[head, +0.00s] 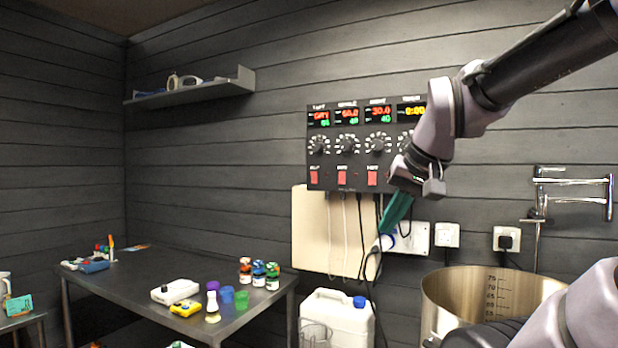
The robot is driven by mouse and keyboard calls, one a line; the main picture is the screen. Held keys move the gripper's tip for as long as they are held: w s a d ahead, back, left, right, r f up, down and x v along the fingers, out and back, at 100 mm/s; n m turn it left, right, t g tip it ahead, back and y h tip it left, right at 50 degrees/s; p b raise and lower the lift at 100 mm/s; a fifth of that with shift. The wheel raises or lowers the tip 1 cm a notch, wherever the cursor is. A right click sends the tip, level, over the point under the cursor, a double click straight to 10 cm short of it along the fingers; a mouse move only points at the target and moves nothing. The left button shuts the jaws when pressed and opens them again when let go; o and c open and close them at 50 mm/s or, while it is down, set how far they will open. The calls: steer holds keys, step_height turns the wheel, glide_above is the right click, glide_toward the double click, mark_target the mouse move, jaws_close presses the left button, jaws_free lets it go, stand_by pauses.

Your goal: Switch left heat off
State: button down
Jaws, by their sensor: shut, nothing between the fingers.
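A dark control panel (326,148) hangs on the wall, with several lit displays, a row of round knobs and red switches below. The leftmost display (318,118) shows red and green characters over the leftmost knob (319,145). The leftmost red switch (314,177) sits at the panel's lower left; its on or off position is too small to tell. Two more red switches, a middle one (342,178) and a right one (372,178), sit beside it. My gripper (385,228) has teal fingers, shut and empty, pointing down below the panel's right part. My arm hides the panel's right end.
A pale board (310,232) and hanging cables (360,225) are below the panel. A white canister (337,318) and a steel pot (450,296) stand underneath. A dark table (130,285) with bottles is at left. The space left of the panel is clear.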

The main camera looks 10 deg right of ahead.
steer(key=shift+w, duration=0.4)
steer(key=shift+d, duration=0.1)
steer(key=w+d+n+g+h, duration=0.1)
steer(key=w+d+n+h, duration=0.3)
steer(key=w, duration=0.7)
steer(key=w+d+n+g+h, duration=0.1)
steer(key=w+d+n+h, duration=0.3)
steer(key=w, duration=0.7)
steer(key=w+a+r+n+t+h, duration=0.2)
steer(key=w+a+t, duration=0.3)
steer(key=w+a, duration=0.4)
steer(key=w+a+r+n+t+h, duration=0.3)
steer(key=w+a+n+t, duration=0.2)
steer(key=w+a, duration=0.5)
steer(key=a, duration=0.3)
steer(key=shift+w, duration=0.2)
